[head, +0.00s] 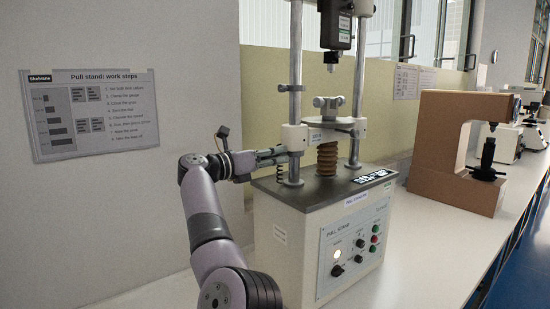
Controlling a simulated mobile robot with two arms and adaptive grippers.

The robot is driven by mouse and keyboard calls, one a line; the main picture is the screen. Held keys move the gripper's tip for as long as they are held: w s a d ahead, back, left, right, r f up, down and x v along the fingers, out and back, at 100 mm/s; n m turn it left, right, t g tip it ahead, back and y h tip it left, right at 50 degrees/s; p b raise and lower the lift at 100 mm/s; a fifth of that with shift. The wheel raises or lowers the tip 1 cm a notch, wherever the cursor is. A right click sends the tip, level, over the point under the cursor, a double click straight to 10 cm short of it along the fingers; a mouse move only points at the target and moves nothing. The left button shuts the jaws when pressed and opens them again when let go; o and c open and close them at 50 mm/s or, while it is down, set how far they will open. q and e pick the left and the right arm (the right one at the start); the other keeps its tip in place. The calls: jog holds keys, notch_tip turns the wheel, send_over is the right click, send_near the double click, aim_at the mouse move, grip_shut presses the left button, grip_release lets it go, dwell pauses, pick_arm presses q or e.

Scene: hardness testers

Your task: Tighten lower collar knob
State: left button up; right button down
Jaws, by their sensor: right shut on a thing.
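The pull stand (280,230) has two steel columns, with a white collar (294,138) around the left column. My right gripper (282,153) reaches in from the left at the height of this collar, beside the left column. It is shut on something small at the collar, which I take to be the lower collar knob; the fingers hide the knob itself. My left gripper is not in view.
A round plate (330,123) with a clamp sits over a brown bellows (327,159) between the columns. The gauge head (337,32) hangs above. A brown tester (437,150) stands to the right on the white bench (415,235). A work-steps sign (92,113) hangs on the left wall.

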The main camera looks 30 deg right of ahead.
dwell(0.4)
jog(key=c, duration=1.5)
grip_release()
jog(key=a, duration=0.8)
jog(key=s+a, duration=0.1)
jog(key=a, duration=0.3)
